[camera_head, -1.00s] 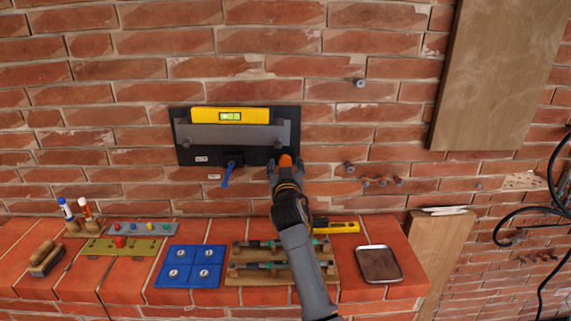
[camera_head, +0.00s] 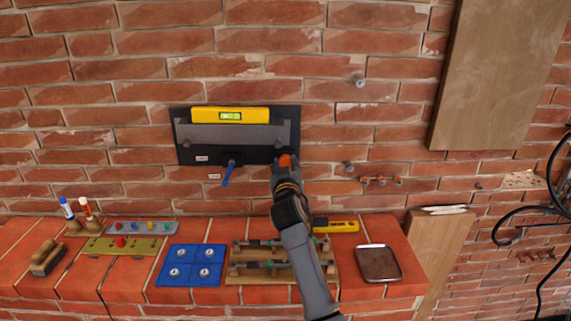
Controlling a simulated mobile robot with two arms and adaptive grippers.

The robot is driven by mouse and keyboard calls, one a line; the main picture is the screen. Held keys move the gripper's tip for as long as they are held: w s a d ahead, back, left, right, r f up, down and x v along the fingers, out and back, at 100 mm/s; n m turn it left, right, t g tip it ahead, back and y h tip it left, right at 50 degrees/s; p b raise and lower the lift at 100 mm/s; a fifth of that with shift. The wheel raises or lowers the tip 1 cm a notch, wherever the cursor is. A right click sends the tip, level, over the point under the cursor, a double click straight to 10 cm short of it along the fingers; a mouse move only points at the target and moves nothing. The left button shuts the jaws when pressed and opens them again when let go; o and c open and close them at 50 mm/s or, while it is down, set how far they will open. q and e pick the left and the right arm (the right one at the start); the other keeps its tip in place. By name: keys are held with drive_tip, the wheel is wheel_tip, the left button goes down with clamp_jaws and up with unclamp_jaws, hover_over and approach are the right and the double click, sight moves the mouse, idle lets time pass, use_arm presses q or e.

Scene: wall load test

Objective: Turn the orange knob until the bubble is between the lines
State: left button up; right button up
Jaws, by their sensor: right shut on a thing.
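The orange knob (camera_head: 285,160) sits at the lower right of the dark plate (camera_head: 185,150) on the brick wall. My right gripper (camera_head: 286,163) is shut on the knob, reaching up from below and covering part of it. A yellow spirit level (camera_head: 205,114) rests along the top of the plate's grey bar (camera_head: 205,135). Its green vial (camera_head: 230,115) shows near the middle of the level. The bubble and lines are too small to judge exactly. A blue-handled lever (camera_head: 227,174) hangs under the plate. My left gripper is not in view.
A brick ledge (camera_head: 120,290) below holds a blue tray (camera_head: 190,265), a wooden rack of tools (camera_head: 240,280), a yellow tool (camera_head: 337,227) and a brown dish (camera_head: 379,263). A wooden board (camera_head: 490,80) stands at the right. Bolts (camera_head: 360,82) stick out of the wall.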

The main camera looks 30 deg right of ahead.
drive_tip(key=n+p, duration=0.2)
drive_tip(key=n, duration=0.4)
drive_tip(key=shift+r, duration=0.1)
drive_tip(key=n+p, duration=0.2)
drive_tip(key=n, duration=0.2)
drive_tip(key=shift+n+p, duration=0.45)
drive_tip(key=shift+n, duration=0.75)
drive_tip(key=o, duration=1.2)
drive_tip(key=shift+c, duration=0.2)
